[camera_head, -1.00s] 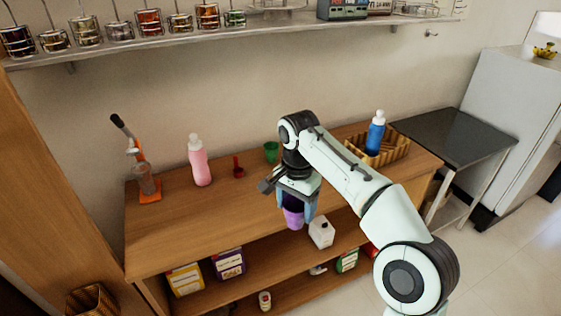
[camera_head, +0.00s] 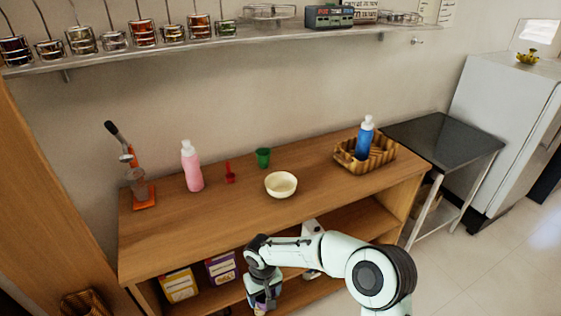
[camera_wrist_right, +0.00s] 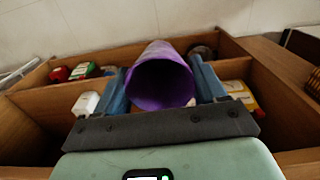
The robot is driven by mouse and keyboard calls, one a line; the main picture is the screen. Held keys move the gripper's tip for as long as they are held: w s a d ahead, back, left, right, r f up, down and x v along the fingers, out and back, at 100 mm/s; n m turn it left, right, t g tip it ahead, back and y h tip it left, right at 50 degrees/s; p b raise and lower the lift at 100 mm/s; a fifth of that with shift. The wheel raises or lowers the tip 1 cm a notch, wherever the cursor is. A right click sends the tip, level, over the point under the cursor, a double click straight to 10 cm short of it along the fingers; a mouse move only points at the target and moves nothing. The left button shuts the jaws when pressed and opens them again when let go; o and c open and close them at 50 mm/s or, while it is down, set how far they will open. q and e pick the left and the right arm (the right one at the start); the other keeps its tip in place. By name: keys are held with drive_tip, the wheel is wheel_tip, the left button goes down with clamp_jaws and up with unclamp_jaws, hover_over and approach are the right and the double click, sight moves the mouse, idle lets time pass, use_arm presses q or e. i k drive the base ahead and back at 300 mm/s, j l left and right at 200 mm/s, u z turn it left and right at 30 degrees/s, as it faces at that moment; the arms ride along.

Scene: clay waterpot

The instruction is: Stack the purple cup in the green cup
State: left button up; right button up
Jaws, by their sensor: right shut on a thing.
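The green cup (camera_head: 263,158) stands upright on the wooden counter, toward the back. The purple cup (camera_wrist_right: 162,82) is between the two fingers of my right gripper (camera_wrist_right: 165,85), which is shut on it, with its opening facing the wrist camera. In the head view my right gripper (camera_head: 262,296) is low in front of the shelf unit, and its arm hides most of the cup. It is well below and in front of the green cup. My left gripper is not in view.
The counter's front edge lies above my right gripper.

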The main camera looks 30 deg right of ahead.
sight(264, 161)
drive_tip(key=z, duration=0.35)
drive_tip(key=i+z, duration=0.15)
drive_tip(key=z, duration=0.2)
drive_tip(key=j+z, duration=0.1)
drive_tip(key=z, duration=0.25)
drive_tip(key=i+j, duration=0.4)
drive_tip(key=i+l, duration=0.1)
drive_tip(key=l, duration=0.4)
drive_tip(key=i+l, duration=0.15)
drive_tip(key=l, duration=0.35)
drive_tip(key=i+l, duration=0.1)
drive_tip(key=l, duration=0.4)
drive_tip(key=i+l, duration=0.1)
drive_tip(key=l, duration=0.4)
drive_tip(key=i+l+u, duration=0.1)
drive_tip(key=l, duration=0.35)
drive_tip(key=l+u, duration=0.1)
drive_tip(key=l, duration=0.3)
drive_tip(key=l+u, duration=0.1)
drive_tip(key=u, duration=1.3)
drive_tip(key=i+l, duration=0.05)
